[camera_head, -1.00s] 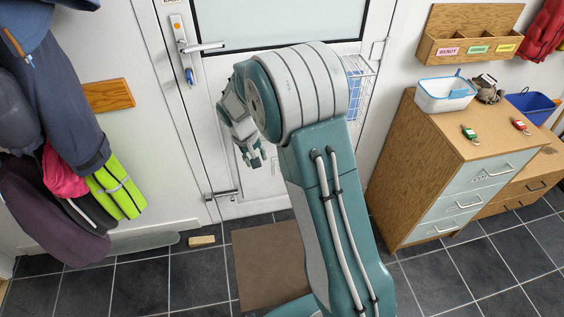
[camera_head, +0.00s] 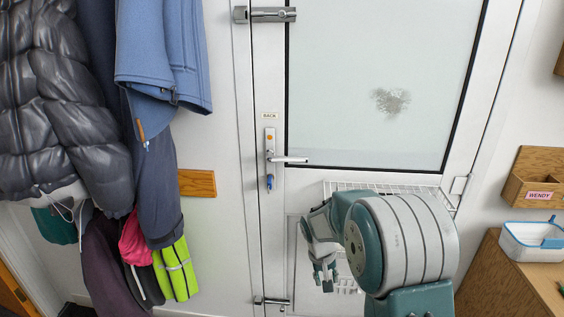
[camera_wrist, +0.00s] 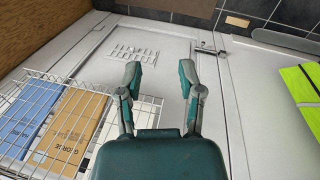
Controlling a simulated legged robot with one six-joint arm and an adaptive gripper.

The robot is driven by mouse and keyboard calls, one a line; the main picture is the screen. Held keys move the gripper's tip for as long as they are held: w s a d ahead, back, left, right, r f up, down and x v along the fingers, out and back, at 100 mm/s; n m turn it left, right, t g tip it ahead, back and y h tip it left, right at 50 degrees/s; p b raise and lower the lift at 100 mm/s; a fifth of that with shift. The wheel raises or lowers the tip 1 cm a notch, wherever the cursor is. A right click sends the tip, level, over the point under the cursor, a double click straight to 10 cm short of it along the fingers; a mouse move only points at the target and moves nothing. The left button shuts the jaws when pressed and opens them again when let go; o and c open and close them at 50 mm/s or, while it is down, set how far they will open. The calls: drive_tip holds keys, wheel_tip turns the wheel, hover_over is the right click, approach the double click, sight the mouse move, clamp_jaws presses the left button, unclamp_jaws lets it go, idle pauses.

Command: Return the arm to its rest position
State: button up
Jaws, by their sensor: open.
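My gripper (camera_head: 325,281) hangs in front of the lower part of the white door (camera_head: 272,225), at the end of my folded arm. In the wrist view my gripper (camera_wrist: 160,75) has its two fingers spread apart with nothing between them. The fingers stand in front of the door's lower panel and its small vent grille (camera_wrist: 133,52). My arm hides part of the door's lower right side in the head view.
A white wire basket (camera_wrist: 40,112) with envelopes is on the door beside my gripper. A wooden cabinet (camera_head: 505,280) bearing a white tub (camera_head: 533,241) stands at the right.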

drive_tip(key=s+r+t+y, duration=0.1)
drive_tip(key=s+r, duration=0.5)
drive_tip(key=r, duration=0.2)
drive_tip(key=s+r+t, duration=0.2)
drive_tip(key=s+r, duration=0.4)
drive_tip(key=r, duration=0.3)
drive_tip(key=s+r+t+y, duration=0.1)
drive_tip(key=s+r, duration=0.3)
drive_tip(key=s, duration=1.1)
drive_tip(key=shift+a+t, duration=0.15)
drive_tip(key=shift+t, duration=0.55)
